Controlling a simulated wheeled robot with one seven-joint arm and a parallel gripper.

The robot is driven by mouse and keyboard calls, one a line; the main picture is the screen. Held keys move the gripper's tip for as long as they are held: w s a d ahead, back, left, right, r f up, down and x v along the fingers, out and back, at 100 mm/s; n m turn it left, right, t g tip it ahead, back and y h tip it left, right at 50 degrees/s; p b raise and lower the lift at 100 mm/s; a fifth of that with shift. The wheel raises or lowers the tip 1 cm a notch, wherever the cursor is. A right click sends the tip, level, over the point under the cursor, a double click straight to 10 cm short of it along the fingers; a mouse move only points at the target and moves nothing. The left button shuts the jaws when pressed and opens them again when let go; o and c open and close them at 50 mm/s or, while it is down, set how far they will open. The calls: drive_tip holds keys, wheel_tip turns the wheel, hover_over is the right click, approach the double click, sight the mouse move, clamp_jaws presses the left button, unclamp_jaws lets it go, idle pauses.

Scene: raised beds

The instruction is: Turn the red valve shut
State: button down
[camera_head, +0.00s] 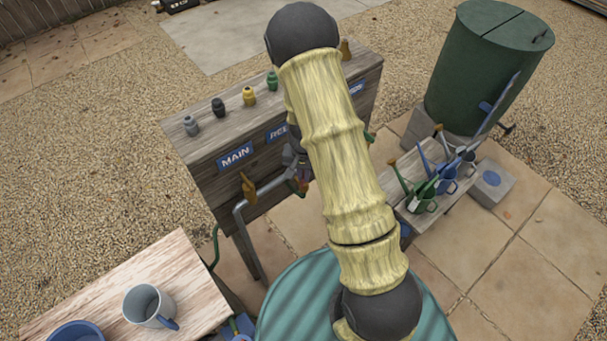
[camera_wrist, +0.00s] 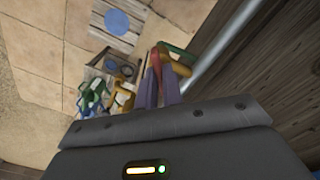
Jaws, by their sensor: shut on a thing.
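In the wrist view my gripper (camera_wrist: 160,74) has its two fingers close together on a narrow red part, the red valve's handle (camera_wrist: 155,58). Only a sliver of it shows between the fingertips. A brass-coloured valve body (camera_wrist: 182,68) lies just to the right of the fingers. In the head view my gripper (camera_head: 300,172) is in front of the wooden panel, mostly hidden by my arm, and the red valve cannot be made out there. How far the valve is turned is unclear.
The wooden stand (camera_head: 160,135) carries a MAIN sign (camera_head: 236,155), a brass tap (camera_head: 248,188) and a grey pipe (camera_head: 262,192). Small coloured fittings stand on top. A table with a grey mug (camera_head: 148,305) is at lower left. Watering cans (camera_head: 445,180) and a green barrel (camera_head: 480,75) are right.

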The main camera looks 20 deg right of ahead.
drive_tip(key=m, duration=0.4)
drive_tip(key=shift+m, duration=2.3)
drive_tip(key=c, duration=1.5)
unclamp_jaws()
drive_tip(key=shift+a, duration=0.1)
drive_tip(key=shift+c, duration=0.2)
drive_tip(key=shift+r, duration=0.1)
wheel_tip(320, 180, up, 17)
drive_tip(key=b, duration=0.2)
drive_tip(key=shift+r, duration=0.15)
